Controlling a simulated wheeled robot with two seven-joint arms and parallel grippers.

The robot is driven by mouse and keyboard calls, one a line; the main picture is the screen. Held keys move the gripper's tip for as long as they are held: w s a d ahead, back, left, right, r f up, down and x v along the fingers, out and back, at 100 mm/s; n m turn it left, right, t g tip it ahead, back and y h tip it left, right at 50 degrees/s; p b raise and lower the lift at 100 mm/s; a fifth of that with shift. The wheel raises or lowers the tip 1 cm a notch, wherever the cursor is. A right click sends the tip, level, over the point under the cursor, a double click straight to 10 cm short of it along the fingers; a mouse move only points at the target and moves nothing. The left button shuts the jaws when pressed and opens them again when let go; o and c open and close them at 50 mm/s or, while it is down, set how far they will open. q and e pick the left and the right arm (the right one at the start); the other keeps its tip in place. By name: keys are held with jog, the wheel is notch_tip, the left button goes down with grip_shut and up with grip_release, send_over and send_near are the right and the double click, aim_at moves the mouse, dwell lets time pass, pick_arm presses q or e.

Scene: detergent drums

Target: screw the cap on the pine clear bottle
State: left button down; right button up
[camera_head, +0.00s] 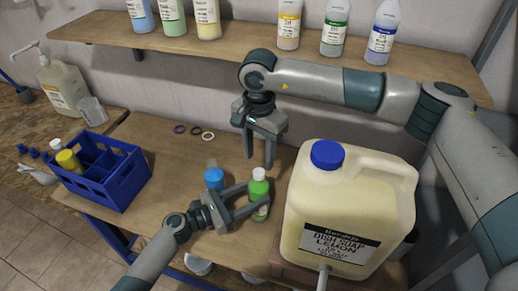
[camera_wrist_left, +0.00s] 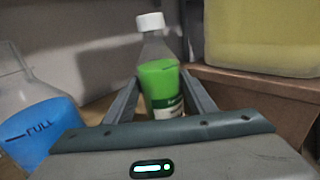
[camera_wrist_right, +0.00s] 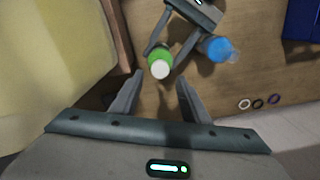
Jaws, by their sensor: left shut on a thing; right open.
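The pine clear bottle (camera_head: 259,191) stands upright on the table, a small clear bottle with green liquid. A white cap (camera_head: 259,173) sits on its top; it also shows in the left wrist view (camera_wrist_left: 151,22) and from above in the right wrist view (camera_wrist_right: 160,69). I cannot tell how tight it is. My left gripper (camera_head: 257,196) is shut on the bottle's body from the side. My right gripper (camera_head: 259,158) is open and empty, pointing down behind the bottle in the head view, apart from the cap.
A clear vessel of blue liquid (camera_head: 214,178) stands close left of the bottle. A big lemon dish soap jug (camera_head: 340,200) is at the right on a wooden block. A blue crate (camera_head: 118,178) stands left. Small rings (camera_head: 195,131) lie behind. A shelf (camera_head: 190,45) of bottles hangs above.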

aim_at(259, 172)
notch_tip(259, 172, up, 3)
jog(key=n, duration=0.3)
jog(key=shift+f+n, duration=0.2)
jog(key=shift+n, duration=0.2)
jog(key=shift+f, duration=0.1)
jog(key=shift+f, duration=3.95)
grip_shut()
jog(key=shift+o, duration=0.2)
grip_release()
jog(key=shift+r, duration=0.1)
